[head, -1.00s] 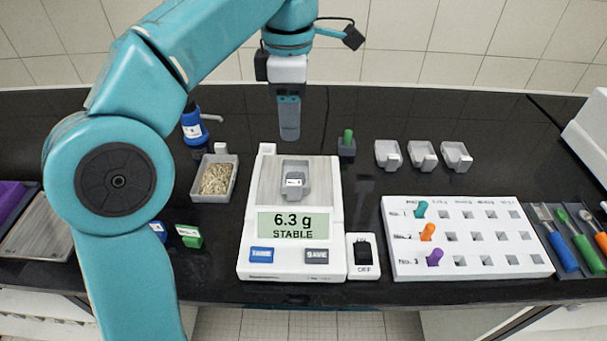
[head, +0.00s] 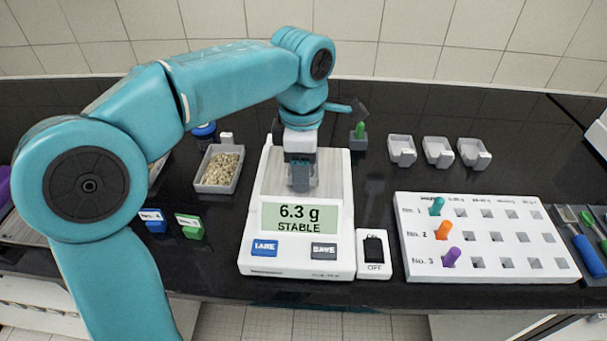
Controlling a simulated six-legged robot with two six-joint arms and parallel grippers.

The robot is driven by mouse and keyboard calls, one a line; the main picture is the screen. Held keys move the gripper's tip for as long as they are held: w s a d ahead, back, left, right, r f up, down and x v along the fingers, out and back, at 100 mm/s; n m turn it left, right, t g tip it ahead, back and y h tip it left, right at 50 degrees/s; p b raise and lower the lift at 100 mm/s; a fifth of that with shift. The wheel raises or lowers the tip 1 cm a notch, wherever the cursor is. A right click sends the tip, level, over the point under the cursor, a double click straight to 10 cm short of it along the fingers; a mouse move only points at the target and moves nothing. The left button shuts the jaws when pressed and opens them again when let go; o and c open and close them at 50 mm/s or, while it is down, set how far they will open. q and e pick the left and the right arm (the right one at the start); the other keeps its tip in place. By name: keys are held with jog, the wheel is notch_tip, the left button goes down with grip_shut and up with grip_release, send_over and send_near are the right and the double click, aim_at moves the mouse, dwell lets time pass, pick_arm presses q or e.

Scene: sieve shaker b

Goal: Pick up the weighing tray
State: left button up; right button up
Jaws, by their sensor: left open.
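The weighing tray is a small grey tray on the pan of the white balance (head: 343,215), which reads 6.3 g STABLE. In the head view my left gripper (head: 302,178) points down right over the tray's place on the pan and hides most of it. The gripper's jaws are open. I cannot tell whether the fingers touch the tray or stand around it. My right gripper is not in view.
A grey box of grains (head: 219,170) stands left of the balance. Three light grey trays (head: 439,152) stand at the back right. A white peg board (head: 486,265) with coloured pegs lies right of the power switch (head: 374,254). Green and blue tags lie front left.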

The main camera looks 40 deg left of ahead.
pick_arm(q)
jog(key=shift+w+a+f, duration=0.1)
jog(key=shift+a+f, duration=0.05)
jog(key=shift+f, duration=0.6)
jog(key=shift+r, duration=0.1)
grip_shut()
